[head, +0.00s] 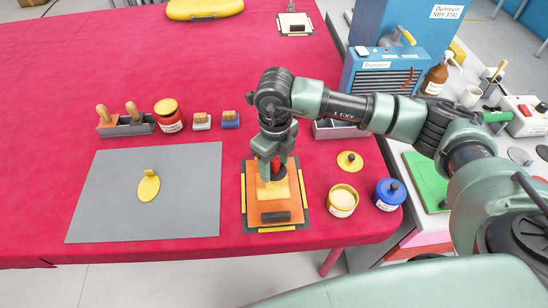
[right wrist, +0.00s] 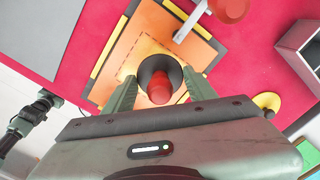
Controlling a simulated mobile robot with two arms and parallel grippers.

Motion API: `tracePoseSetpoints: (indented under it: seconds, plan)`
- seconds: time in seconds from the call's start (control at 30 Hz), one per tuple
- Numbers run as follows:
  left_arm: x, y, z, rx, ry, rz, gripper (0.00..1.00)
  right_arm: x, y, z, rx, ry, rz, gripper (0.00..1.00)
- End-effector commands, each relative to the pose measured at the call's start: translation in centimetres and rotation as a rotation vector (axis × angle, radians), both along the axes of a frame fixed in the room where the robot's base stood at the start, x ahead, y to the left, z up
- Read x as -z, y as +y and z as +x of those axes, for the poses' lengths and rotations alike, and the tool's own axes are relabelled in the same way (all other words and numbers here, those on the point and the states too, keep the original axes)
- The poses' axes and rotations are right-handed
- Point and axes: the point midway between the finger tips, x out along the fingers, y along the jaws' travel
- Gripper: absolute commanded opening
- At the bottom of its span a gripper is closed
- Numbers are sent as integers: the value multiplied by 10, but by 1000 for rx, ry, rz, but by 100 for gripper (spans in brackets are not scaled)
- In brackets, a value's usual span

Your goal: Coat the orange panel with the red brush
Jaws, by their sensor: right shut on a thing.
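The orange panel (head: 256,213) lies flat on the red table, with yellow strips along its edges. A paler yellow-orange patch (head: 266,191) covers part of its middle. My right gripper (head: 272,165) is above the panel's far part. In the right wrist view its two fingers are closed on the red brush (right wrist: 160,88), a red handle above a round dark base over the panel (right wrist: 140,47). Whether the brush touches the panel is hidden. A second red-ended thing (right wrist: 229,8) with a pale bar shows at the panel's far side. My left gripper is out of view.
An open jar of pale coating (head: 343,201) and a blue jar (head: 389,194) stand right of the panel, with a yellow lid (head: 350,161) behind. A grey mat (head: 110,205) lies left.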

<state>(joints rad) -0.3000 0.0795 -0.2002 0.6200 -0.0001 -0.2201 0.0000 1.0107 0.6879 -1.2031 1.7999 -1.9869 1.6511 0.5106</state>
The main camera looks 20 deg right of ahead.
Motion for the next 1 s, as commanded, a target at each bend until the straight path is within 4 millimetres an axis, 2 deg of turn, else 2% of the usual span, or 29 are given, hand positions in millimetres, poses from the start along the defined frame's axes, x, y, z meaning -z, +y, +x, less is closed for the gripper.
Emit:
tracePoseSetpoints:
  seconds: [0.47,0.87,1.0]
  plan:
    - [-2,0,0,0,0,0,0,0,9,-33,-3,6,-2,24]
    - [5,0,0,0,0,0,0,2,-4,-37,0,4,-2,24]
    - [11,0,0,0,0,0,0,2,-6,-30,1,2,-2,24]
